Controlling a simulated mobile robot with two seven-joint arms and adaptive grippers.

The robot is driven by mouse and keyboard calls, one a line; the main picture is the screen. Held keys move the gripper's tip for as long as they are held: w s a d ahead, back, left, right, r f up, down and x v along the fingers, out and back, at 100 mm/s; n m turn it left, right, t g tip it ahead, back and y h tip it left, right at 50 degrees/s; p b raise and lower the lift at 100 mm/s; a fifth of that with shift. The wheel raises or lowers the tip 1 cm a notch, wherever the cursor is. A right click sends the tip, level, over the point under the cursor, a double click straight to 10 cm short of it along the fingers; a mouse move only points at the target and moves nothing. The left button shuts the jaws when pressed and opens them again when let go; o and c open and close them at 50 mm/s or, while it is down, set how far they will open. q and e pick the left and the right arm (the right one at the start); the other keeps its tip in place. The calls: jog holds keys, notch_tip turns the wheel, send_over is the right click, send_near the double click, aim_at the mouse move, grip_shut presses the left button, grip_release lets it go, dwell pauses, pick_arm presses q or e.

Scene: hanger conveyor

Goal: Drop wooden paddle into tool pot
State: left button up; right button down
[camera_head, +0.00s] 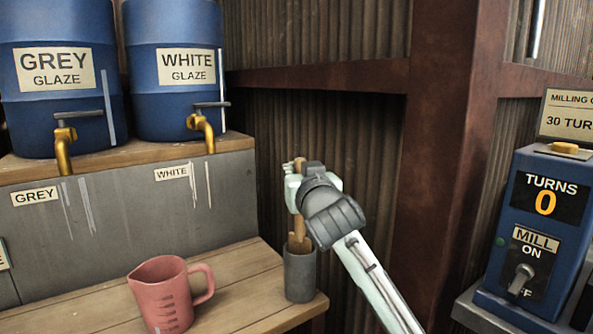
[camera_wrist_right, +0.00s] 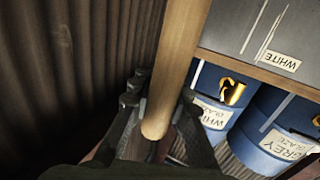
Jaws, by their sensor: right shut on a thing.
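The wooden paddle (camera_head: 299,243) is held upright by my right gripper (camera_head: 297,187), with its top end poking out above the fingers. The paddle's lower end is at the mouth of the dark grey tool pot (camera_head: 300,277); I cannot tell how far inside it reaches. The pot stands at the right end of the wooden bench. In the right wrist view the paddle (camera_wrist_right: 176,65) runs between the two dark fingers of the right gripper (camera_wrist_right: 160,98). The pot is not clear there. My left gripper is not in view.
A pink measuring jug (camera_head: 165,297) stands on the bench (camera_head: 243,272) left of the pot. Blue glaze barrels (camera_head: 170,110) with brass taps sit on a shelf behind. A blue mill control box (camera_head: 530,235) is at the right. A rusty post (camera_head: 440,150) stands between.

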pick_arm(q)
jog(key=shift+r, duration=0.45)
pick_arm(e)
jog(key=shift+f, duration=0.6)
jog(key=c, duration=1.4)
grip_release()
jog(key=shift+c, duration=0.2)
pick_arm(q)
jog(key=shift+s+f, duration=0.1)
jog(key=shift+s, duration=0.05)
